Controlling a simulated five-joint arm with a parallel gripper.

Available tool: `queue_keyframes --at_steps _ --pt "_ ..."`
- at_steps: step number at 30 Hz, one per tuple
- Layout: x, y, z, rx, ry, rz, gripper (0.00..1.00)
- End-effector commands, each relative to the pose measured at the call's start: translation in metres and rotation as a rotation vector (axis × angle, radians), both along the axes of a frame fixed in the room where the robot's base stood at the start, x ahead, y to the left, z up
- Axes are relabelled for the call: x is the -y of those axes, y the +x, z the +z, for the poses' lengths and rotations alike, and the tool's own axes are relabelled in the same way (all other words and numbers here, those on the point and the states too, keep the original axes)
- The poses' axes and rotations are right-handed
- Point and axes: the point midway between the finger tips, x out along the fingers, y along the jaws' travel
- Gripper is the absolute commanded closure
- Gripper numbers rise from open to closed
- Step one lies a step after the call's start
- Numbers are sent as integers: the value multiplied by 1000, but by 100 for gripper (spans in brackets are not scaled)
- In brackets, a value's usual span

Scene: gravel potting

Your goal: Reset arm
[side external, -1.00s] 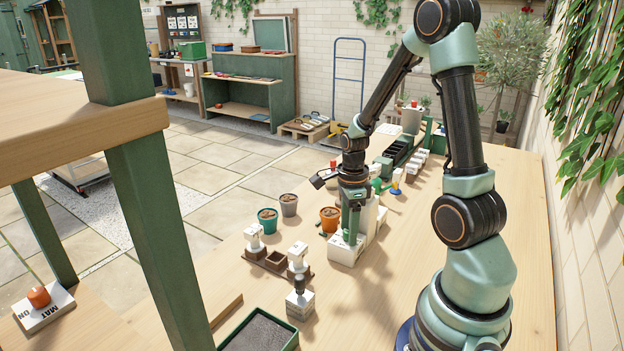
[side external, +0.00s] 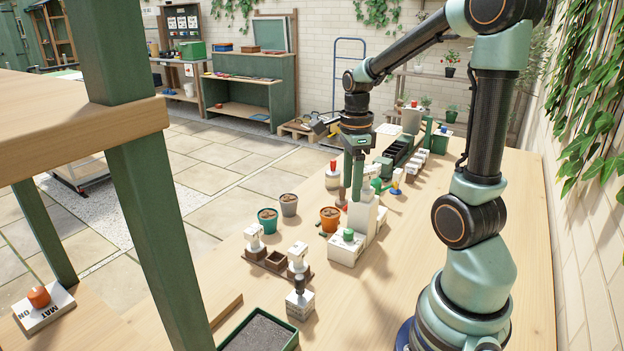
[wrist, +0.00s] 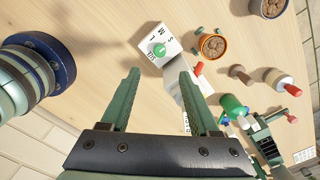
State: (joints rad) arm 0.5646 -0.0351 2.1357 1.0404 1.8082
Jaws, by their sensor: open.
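My gripper (side external: 352,190) is raised over the bench, fingers pointing down and empty, above a white dial box (side external: 343,256) with a green knob (side external: 348,235). In the wrist view my gripper (wrist: 159,74) is open, its two green fingers apart. The dial box (wrist: 172,36) and its green knob (wrist: 158,49) lie beyond the gap between the fingertips. A taller white block stands behind the box, partly covered by a finger in the wrist view.
An orange pot (side external: 329,225), a teal pot (side external: 267,224) and a grey pot (side external: 289,209) stand left of the box. A red-topped jar (side external: 332,183) stands behind. A green-rimmed tray (side external: 290,344) is at the front. Bare bench lies to the right of the box.

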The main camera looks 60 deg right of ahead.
Motion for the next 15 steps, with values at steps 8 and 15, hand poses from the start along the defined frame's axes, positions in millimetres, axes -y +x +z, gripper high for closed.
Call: queue_keyframes --at_steps 8,15 --pt "0 0 2 0 0 0 38" --pt "-11 4 9 27 -17 140 38"
